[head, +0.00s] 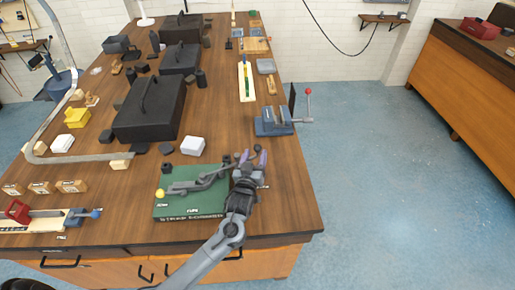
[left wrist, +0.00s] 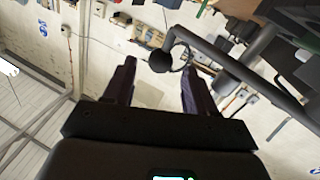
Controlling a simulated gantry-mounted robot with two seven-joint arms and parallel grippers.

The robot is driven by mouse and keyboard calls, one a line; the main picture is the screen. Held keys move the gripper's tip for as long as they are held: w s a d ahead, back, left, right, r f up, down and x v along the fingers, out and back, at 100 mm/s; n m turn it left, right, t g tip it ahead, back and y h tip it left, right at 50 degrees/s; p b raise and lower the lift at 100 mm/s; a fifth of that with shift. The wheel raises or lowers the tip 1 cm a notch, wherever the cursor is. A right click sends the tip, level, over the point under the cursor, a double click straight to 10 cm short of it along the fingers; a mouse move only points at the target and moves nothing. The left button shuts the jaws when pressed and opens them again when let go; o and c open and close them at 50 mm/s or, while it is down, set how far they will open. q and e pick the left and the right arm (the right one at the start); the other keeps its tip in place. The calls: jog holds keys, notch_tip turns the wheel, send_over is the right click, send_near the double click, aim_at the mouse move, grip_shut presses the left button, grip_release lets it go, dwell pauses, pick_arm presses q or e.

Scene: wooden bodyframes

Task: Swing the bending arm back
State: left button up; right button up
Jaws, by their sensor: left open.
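The bender stands on a green board (head: 190,209) near the table's front edge, with a grey arm (head: 205,181) lying across it and a yellow ball (head: 160,193) at its left end. My left gripper (head: 251,158) is at the board's right back corner, open. A dark round knob (head: 257,148) shows by its fingertips. In the left wrist view, my open left gripper (left wrist: 160,66) has a dark bar (left wrist: 205,50) ahead, its round end knob (left wrist: 160,61) showing between the fingertips. I cannot tell if they touch. My right gripper is not in view.
A white box (head: 192,146) and small dark blocks lie behind the board. A blue vise (head: 274,122) with a red-knobbed lever stands behind and right. The wooden table's right front is clear.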

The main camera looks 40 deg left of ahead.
aim_at(257, 151)
pick_arm(q)
jog(key=shift+x, duration=2.2)
jog(key=shift+c, duration=0.3)
grip_shut()
